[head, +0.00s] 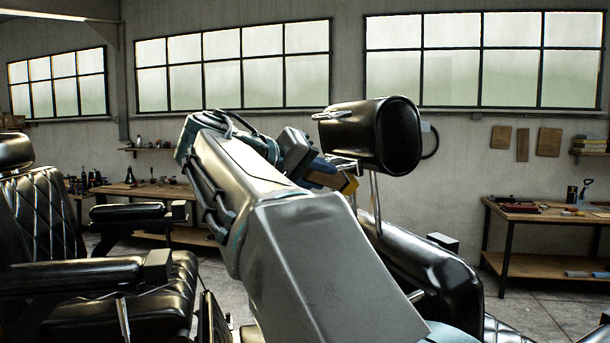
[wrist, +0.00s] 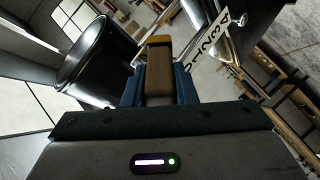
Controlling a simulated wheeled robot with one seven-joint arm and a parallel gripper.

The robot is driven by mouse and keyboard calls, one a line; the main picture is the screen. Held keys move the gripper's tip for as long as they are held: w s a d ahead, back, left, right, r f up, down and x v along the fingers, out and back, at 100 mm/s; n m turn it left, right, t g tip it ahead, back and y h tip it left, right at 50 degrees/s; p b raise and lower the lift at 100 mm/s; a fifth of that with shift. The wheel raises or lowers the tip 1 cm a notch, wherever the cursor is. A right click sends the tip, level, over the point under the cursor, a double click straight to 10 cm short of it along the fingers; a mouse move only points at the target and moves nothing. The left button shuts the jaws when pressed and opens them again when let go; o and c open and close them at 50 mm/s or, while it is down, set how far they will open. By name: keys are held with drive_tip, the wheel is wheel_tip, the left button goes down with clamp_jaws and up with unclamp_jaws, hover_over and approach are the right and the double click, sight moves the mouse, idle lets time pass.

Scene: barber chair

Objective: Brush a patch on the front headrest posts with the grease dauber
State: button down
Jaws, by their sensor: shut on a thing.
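The black headrest (head: 372,135) stands on thin metal posts (head: 375,205) above the chair back in the head view. In the wrist view the headrest (wrist: 90,62) fills the upper left. My gripper (head: 330,172) is just below and left of the headrest, close to the posts. In the wrist view my gripper's blue fingers (wrist: 159,88) are shut on the dauber (wrist: 159,75), a brown block with a yellow end. The yellow part also shows in the head view (head: 349,184). I cannot tell whether the dauber touches a post; its working tip is hidden.
A white numbered strip (wrist: 214,48) lies just right of the dauber. The black chair back (head: 430,262) is below the headrest. Another black chair (head: 40,215) stands at left. Workbenches (head: 550,212) line the wall, with open floor before the right one.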

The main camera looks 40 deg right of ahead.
drive_tip(key=shift+w+a+r, duration=0.15)
drive_tip(key=shift+w+a, duration=0.1)
drive_tip(key=shift+a, duration=0.15)
drive_tip(key=shift+w+a+r, duration=0.15)
drive_tip(key=shift+w+a, duration=0.1)
drive_tip(key=shift+a, duration=0.45)
drive_tip(key=shift+w+a+r, duration=0.1)
drive_tip(key=shift+w+a, duration=0.1)
drive_tip(key=shift+a, duration=0.5)
